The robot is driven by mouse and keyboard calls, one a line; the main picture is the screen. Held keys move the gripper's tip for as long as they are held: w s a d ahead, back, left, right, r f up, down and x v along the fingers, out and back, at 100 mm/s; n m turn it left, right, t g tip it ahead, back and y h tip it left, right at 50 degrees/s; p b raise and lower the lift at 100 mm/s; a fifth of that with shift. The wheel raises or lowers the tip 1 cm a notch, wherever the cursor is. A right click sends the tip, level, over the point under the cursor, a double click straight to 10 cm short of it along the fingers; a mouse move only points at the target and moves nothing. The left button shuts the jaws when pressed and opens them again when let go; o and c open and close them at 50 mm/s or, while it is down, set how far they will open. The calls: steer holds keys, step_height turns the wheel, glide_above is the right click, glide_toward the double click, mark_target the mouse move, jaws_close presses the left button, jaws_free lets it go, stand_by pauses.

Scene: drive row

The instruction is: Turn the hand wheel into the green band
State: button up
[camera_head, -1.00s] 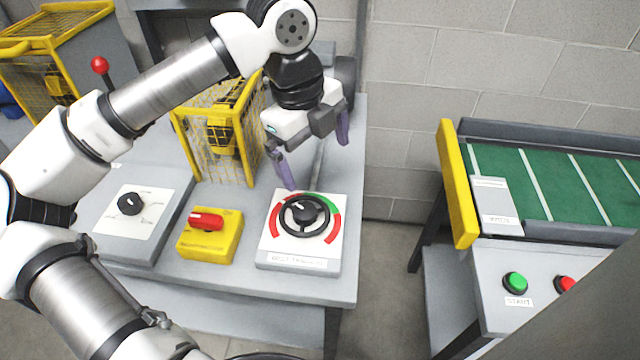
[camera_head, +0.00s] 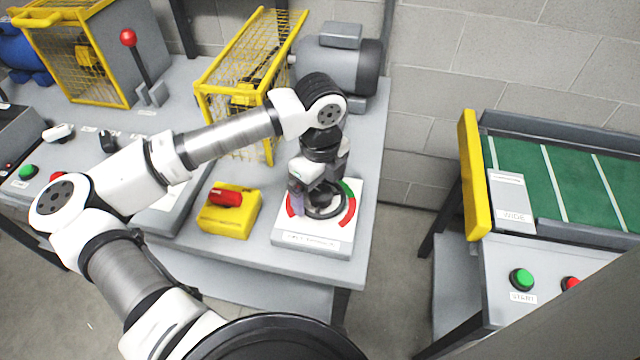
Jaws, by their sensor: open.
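The black hand wheel (camera_head: 337,212) sits on a white dial plate (camera_head: 318,239) at the front right of the grey bench. A coloured arc around it has a green band (camera_head: 347,188) at the upper right, with red on the left side (camera_head: 290,207) and on the right side (camera_head: 349,212). My gripper (camera_head: 318,205) points down over the wheel with its jaws open. The gripper covers the hub and pointer. I cannot tell whether the fingers touch the rim.
A yellow box with a red rotary handle (camera_head: 226,197) stands just left of the dial plate. A yellow mesh guard (camera_head: 245,85) and a grey motor (camera_head: 335,62) stand behind. A conveyor with a green belt (camera_head: 560,180) and a green start button (camera_head: 521,279) is at right, across a floor gap.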

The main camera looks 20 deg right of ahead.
steer(key=shift+f, duration=0.35)
steer(key=shift+c, duration=0.4)
steer(key=c, duration=0.6)
steer(key=shift+o, duration=0.2)
steer(key=shift+f+m+b, duration=0.15)
steer(key=shift+m+b, duration=0.15)
steer(key=shift+b, duration=0.2)
